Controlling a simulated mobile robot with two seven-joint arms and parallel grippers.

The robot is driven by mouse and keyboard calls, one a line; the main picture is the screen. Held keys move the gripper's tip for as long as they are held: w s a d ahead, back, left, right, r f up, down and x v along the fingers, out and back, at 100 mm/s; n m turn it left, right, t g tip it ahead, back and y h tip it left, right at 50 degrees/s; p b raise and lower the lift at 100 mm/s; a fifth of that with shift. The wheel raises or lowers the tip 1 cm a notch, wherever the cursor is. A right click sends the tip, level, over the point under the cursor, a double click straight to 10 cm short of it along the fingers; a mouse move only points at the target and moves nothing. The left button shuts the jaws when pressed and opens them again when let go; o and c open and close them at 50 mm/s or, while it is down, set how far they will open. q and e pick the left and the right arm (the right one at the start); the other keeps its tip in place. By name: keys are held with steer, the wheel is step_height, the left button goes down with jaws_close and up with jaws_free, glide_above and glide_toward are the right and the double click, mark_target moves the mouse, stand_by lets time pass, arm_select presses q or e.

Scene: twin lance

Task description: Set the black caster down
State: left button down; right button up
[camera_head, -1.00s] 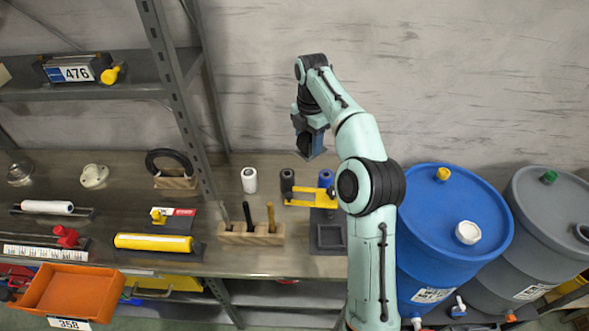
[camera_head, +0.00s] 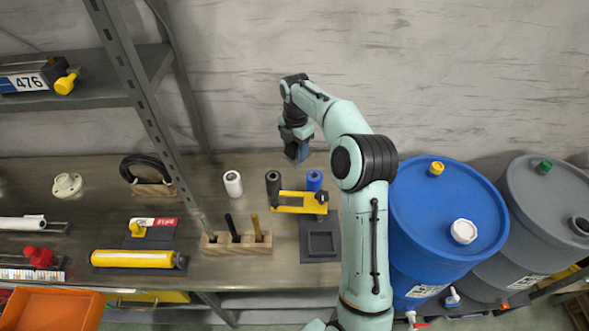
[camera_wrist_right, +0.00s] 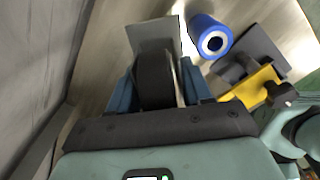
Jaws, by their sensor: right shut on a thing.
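The black caster shows in the right wrist view as a dark wheel (camera_wrist_right: 154,80) with a flat grey plate (camera_wrist_right: 154,38) beyond it. My right gripper (camera_wrist_right: 160,88) is shut on it, a blue finger on each side of the wheel. In the head view my right gripper (camera_head: 296,150) is at the back of the bench (camera_head: 200,263), near the wall, behind the blue roll (camera_head: 314,180). The caster is mostly hidden there by the gripper. I cannot tell whether its plate touches the bench. My left gripper is not in view.
The blue roll, a dark roll (camera_head: 273,185) and a yellow bracket (camera_head: 297,202) stand just in front of the gripper. A white roll (camera_head: 233,183) stands to the left. A shelf upright (camera_head: 150,115) rises farther left. Blue (camera_head: 440,225) and grey drums stand right.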

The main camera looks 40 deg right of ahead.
step_height(320, 180, down, 10)
steer(key=shift+r+b, duration=0.2)
steer(key=shift+b, duration=0.25)
steer(key=shift+f, duration=0.15)
steer(key=o, duration=1.3)
steer(key=shift+o, duration=0.2)
